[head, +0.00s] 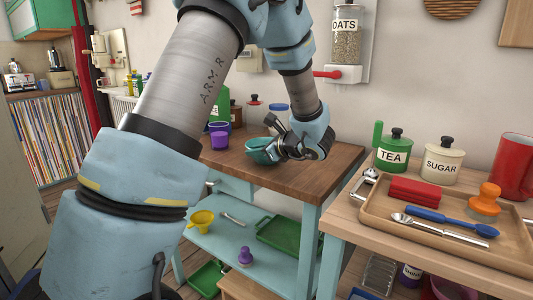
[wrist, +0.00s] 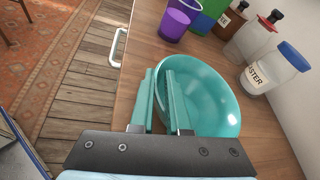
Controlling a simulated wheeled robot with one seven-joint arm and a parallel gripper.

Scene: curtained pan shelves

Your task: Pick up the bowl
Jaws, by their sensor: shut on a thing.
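The bowl (wrist: 205,92) is teal and round with a smooth inside. In the wrist view its near-left rim lies between the two teal fingers of my gripper (wrist: 158,80), which are shut on it. In the head view the bowl (head: 259,152) is at the wooden table top, partly hidden by my gripper (head: 277,145). I cannot tell whether the bowl's base touches the table.
The wooden table top (head: 310,165) is clear to the right. A tray (head: 450,235) with utensils sits on the right-hand table.

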